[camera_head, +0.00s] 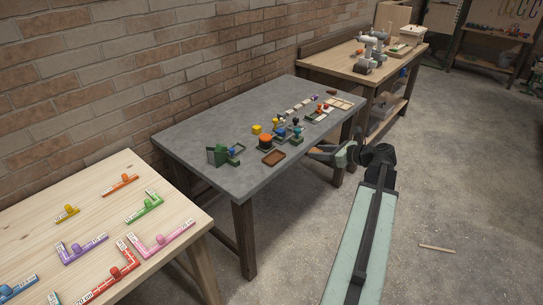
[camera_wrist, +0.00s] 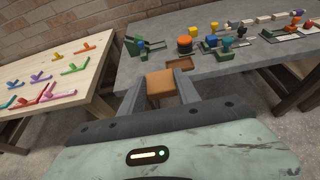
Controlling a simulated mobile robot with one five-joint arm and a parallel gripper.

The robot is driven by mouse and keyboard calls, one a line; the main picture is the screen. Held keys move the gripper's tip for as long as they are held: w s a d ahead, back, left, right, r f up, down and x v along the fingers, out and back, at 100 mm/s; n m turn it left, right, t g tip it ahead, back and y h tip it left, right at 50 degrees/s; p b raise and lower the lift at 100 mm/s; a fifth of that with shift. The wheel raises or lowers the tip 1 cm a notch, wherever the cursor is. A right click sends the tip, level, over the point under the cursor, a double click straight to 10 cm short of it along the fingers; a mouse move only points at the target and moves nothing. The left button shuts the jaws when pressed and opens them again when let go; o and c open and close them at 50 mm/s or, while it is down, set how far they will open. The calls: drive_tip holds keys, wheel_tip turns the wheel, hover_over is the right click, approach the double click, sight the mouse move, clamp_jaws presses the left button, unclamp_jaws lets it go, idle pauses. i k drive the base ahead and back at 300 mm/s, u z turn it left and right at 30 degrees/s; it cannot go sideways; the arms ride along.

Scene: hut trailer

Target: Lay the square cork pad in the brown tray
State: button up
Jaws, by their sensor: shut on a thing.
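The square cork pad (camera_wrist: 161,83) is orange-brown and sits between the two fingers of my gripper (camera_wrist: 163,90) in the wrist view. My gripper is shut on it. The brown tray (camera_wrist: 180,64) is a small shallow rectangle just beyond the pad in the wrist view, near the front edge of the grey table. In the head view the tray (camera_head: 273,158) lies empty on that table, and my gripper (camera_head: 318,152) is to its right, apart from it, beside the table's front edge. The pad is too small to make out clearly there.
The grey table (camera_head: 200,145) also holds a green angled block (camera_head: 217,155), an orange-topped round piece (camera_head: 265,141), a yellow block (camera_head: 257,129) and several small items farther back. A light wooden table (camera_head: 100,215) with coloured L-shaped pieces stands at left. Open floor lies to the right.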

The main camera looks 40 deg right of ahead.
sight(274, 158)
drive_tip(key=i, duration=0.85)
